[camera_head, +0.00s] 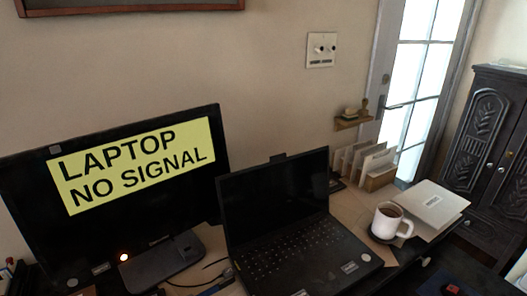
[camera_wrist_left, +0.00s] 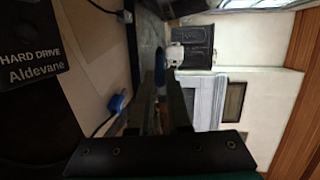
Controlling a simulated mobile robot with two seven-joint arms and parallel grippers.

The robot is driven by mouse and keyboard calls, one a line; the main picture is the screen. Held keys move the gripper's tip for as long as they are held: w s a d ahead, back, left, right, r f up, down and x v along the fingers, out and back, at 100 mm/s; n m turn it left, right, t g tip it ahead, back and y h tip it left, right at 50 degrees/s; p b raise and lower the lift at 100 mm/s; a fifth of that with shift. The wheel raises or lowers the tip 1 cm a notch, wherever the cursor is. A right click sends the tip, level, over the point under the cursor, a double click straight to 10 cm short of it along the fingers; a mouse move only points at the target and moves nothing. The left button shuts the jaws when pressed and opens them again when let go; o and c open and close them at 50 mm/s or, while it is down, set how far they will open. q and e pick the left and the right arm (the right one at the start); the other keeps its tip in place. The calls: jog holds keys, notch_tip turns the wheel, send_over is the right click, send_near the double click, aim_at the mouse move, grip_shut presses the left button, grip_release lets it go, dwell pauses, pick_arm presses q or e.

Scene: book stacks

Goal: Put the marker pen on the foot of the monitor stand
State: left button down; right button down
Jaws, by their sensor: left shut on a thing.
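The black monitor (camera_head: 30,205) stands at the left of the desk in the head view. Its dark flat foot (camera_head: 165,265) shows below the screen, with no pen visible on it. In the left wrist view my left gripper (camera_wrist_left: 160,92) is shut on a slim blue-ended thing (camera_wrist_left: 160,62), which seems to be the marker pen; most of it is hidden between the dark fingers. The head view does not clearly show my left gripper. My right gripper is in neither view.
An open laptop (camera_head: 285,245) stands right of the monitor. A white mug (camera_head: 386,222), a pale box (camera_head: 430,208) and a card holder (camera_head: 378,180) lie farther right. Cables run before the foot. The wrist view shows a hard drive label (camera_wrist_left: 30,60) and a blue plug (camera_wrist_left: 117,103).

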pick_arm(q)
jog(key=w+d+r+n+t+y, duration=0.1)
jog(key=d+r, duration=0.1)
jog(key=w+d+r+n+y, duration=0.1)
jog(key=w+r, duration=0.1)
jog(key=r, duration=0.1)
jog(key=w+d+r+n+t+y, duration=0.1)
jog(key=w+d+r, duration=0.1)
jog(key=shift+w+d+r+n+t+y, duration=0.15)
jog(key=shift+d+r+n+t+y, duration=0.15)
jog(key=shift+d+n+y, duration=0.1)
notch_tip(320, 180, up, 5)
jog(key=n+t+y, duration=0.1)
jog(key=n+y, duration=0.1)
jog(key=y, duration=0.1)
notch_tip(320, 180, up, 6)
jog(key=n+y, duration=0.3)
jog(key=y, duration=0.1)
send_over(214, 291)
jog(key=s+a, duration=0.1)
jog(key=shift+s+a+r+t, duration=0.1)
jog(key=shift+s+t, duration=0.1)
jog(key=shift+t, duration=0.1)
